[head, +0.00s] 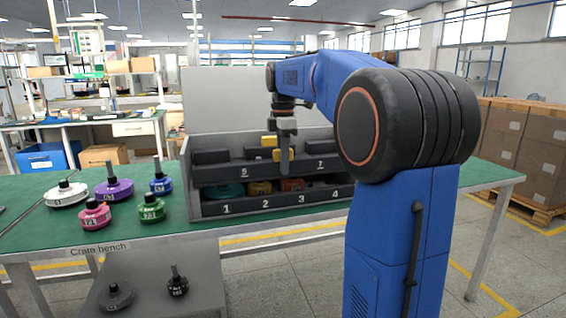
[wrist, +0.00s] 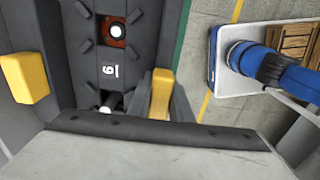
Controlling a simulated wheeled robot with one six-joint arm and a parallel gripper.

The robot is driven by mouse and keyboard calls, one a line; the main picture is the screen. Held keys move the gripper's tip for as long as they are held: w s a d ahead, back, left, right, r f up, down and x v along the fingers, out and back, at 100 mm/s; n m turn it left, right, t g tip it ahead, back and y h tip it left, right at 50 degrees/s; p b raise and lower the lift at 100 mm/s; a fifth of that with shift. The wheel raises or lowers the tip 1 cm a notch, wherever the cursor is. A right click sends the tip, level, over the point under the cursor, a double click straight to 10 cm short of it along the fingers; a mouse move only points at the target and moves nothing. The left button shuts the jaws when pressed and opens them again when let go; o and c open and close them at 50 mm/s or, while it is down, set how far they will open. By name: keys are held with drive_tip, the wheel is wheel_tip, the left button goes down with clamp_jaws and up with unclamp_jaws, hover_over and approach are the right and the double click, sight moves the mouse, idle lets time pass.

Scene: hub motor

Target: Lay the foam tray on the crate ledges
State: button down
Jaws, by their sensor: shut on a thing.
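The dark grey foam tray (head: 225,172) spans the crate above its lower row, looking roughly level, with labels 5 and 7 on its front. The wrist view shows part of it near label 6 (wrist: 92,72). Two yellow grips stand on it; my gripper (wrist: 162,100) is shut on one yellow grip (wrist: 160,88), and the other yellow grip (wrist: 27,77) is free. The grey crate (head: 190,180) stands on the bench, its lower front labelled 1 to 4. The ledges are hidden, so I cannot tell whether the tray touches them.
Teal (head: 223,191) and orange (head: 292,185) motors show in the crate's lower row. White (head: 66,194), purple (head: 114,190), pink (head: 94,214), blue (head: 161,185) and green (head: 151,208) motors stand left on the green bench (head: 40,235). A tall grey panel (head: 225,95) rises behind the crate.

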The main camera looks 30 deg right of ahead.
drive_tip(key=shift+f, duration=0.2)
drive_tip(key=c, duration=1.5)
unclamp_jaws()
drive_tip(key=shift+c, duration=0.2)
drive_tip(key=shift+r, duration=0.1)
wheel_tip(320, 180, up, 17)
drive_tip(key=shift+r, duration=0.1)
